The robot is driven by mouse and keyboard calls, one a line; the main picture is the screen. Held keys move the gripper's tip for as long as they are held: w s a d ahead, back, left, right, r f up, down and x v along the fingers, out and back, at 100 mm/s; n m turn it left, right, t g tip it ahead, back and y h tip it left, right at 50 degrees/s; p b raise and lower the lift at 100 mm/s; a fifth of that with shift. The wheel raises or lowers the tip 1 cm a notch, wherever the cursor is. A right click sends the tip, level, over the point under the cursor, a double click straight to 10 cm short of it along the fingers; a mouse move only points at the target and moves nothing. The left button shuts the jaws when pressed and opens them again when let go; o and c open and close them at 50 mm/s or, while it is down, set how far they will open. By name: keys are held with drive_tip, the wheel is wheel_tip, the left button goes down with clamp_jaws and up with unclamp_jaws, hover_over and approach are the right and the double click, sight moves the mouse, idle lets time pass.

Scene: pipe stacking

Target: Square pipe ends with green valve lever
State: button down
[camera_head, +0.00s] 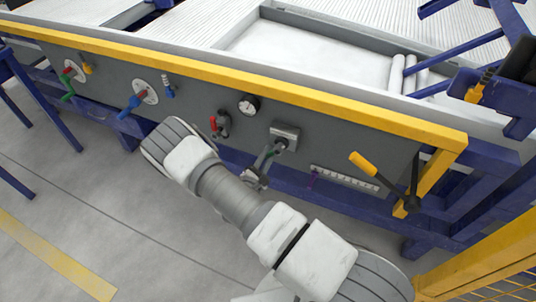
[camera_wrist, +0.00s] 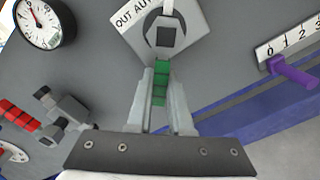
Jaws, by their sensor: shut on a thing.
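The green lever (camera_wrist: 160,92) hangs below a square grey plate (camera_wrist: 163,35) marked "OUT AUTO" in the wrist view. My gripper (camera_wrist: 160,73) is shut on the green lever, with one finger on each side of it. In the head view my gripper (camera_head: 264,167) is at the grey panel, just below the square plate (camera_head: 285,137). The lever is mostly hidden by the fingers there. Pale pipes (camera_head: 397,74) lie in the tray above the panel; I cannot tell whether their ends are square.
A gauge (camera_head: 248,104) and a red-handled valve (camera_head: 219,124) sit left of the plate. A numbered scale with a purple pointer (camera_wrist: 295,73) is to its right. A yellow-handled lever (camera_head: 363,165) stands out at the panel's right.

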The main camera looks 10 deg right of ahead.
drive_tip(key=shift+s+f, duration=0.1)
idle(0.3)
drive_tip(key=s+d+n+p, duration=0.4)
drive_tip(key=d+n+p, duration=0.1)
drive_tip(key=n, duration=1.1)
drive_tip(key=shift+d, duration=0.25)
idle(0.5)
drive_tip(key=c, duration=0.8)
unclamp_jaws()
